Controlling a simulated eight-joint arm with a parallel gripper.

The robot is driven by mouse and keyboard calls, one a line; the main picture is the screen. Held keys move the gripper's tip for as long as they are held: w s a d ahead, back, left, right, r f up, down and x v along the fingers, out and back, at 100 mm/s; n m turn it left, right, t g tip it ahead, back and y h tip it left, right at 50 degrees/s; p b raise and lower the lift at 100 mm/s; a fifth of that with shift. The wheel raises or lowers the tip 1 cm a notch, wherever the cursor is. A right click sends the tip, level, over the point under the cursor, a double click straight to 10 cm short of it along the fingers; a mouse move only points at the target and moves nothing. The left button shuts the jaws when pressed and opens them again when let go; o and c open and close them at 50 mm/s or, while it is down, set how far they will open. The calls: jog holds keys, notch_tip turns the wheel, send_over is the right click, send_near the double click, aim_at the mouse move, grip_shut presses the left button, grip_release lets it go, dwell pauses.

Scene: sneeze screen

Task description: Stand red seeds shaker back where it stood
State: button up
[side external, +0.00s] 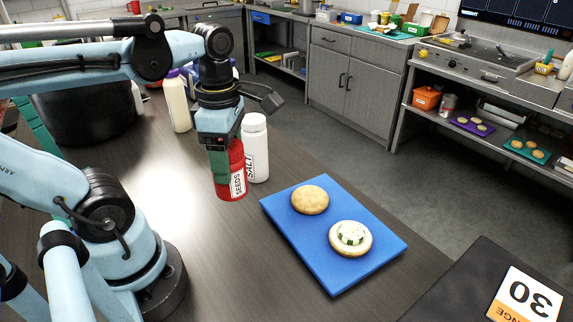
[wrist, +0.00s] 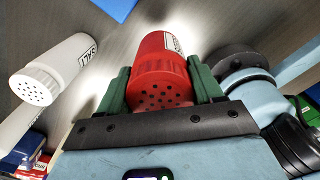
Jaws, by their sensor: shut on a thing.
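The red seeds shaker (side external: 236,184) is held upright in my gripper, with its label facing right in the side view. My gripper (side external: 220,168) is shut on it from above. In the wrist view, the red shaker (wrist: 160,66) sits between the two green fingers of my gripper (wrist: 160,88), its holed top toward the camera. The shaker's base is low over the dark table; I cannot tell whether it touches. A white salt shaker (side external: 256,150) stands just behind and to the right of it, and also shows at left in the wrist view (wrist: 55,68).
A blue board (side external: 375,235) with two bun halves (side external: 310,200) lies to the right. A cream bottle with a purple cap (side external: 177,102) and a dark pot (side external: 90,110) stand behind. The table (side external: 200,245) in front of the shaker is clear.

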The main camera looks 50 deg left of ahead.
jog(key=shift+s+a+f, duration=0.2)
jog(key=shift+a+f, duration=5.05)
jog(key=shift+a, duration=0.15)
jog(key=o, duration=1.1)
jog(key=shift+f, duration=0.15)
notch_tip(320, 180, up, 12)
jog(key=w+d+f+m+t, duration=0.1)
jog(key=d+m, duration=0.3)
jog(key=m, duration=0.5)
jog(key=w+d+f+m+t, duration=0.1)
jog(key=w+d+m+t, duration=0.2)
jog(key=m, duration=0.6)
jog(key=w+d+f+m+t, duration=0.1)
jog(key=w+d+m+t, duration=0.2)
jog(key=d+m, duration=0.3)
jog(key=shift+w+d+m, duration=0.1)
jog(key=shift+w+m, duration=0.3)
jog(key=shift+m, duration=0.45)
jog(key=shift+w+d+m, duration=0.1)
jog(key=shift+w+m, duration=0.25)
jog(key=shift+m, duration=0.5)
